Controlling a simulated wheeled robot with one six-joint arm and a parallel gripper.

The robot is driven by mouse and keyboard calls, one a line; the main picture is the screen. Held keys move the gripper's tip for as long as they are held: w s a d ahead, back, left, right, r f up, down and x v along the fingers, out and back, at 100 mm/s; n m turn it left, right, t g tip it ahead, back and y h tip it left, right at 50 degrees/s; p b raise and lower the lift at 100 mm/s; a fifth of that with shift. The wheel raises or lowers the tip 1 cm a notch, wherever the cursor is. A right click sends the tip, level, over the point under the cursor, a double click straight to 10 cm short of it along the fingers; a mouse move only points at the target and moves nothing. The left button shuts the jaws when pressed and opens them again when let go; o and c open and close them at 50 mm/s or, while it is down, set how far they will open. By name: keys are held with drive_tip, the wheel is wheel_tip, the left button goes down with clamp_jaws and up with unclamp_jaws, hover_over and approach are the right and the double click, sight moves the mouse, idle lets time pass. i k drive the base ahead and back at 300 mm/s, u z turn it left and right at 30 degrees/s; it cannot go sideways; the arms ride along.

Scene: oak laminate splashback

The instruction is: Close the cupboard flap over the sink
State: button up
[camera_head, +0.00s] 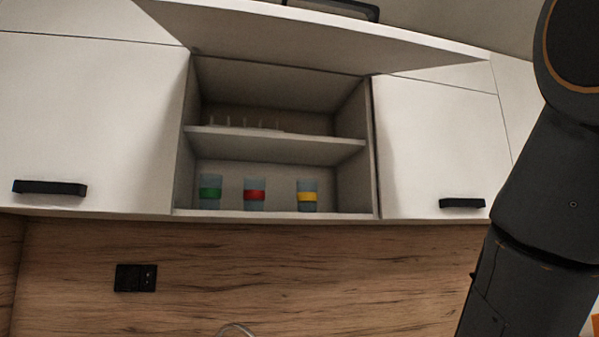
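The white cupboard flap (320,38) is raised and open, hinged along the top of the cupboard and tilting up towards me. A black handle (330,8) shows at its outer edge, cut by the top of the picture. The open cupboard (275,149) below it has a middle shelf and a lower shelf. The curved top of a metal tap (235,329) shows at the bottom edge; the sink itself is out of view. My dark arm fills the right side, but my gripper is not in view.
Three cups with a green (210,193), a red (255,195) and a yellow band (307,197) stand on the lower shelf. A rack (245,124) is on the middle shelf. Closed doors (85,120) (437,145) flank the opening. A black socket (135,278) is on the wood splashback.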

sight(251, 30)
drive_tip(key=z, duration=0.1)
drive_tip(key=k, duration=0.85)
drive_tip(key=u, duration=0.5)
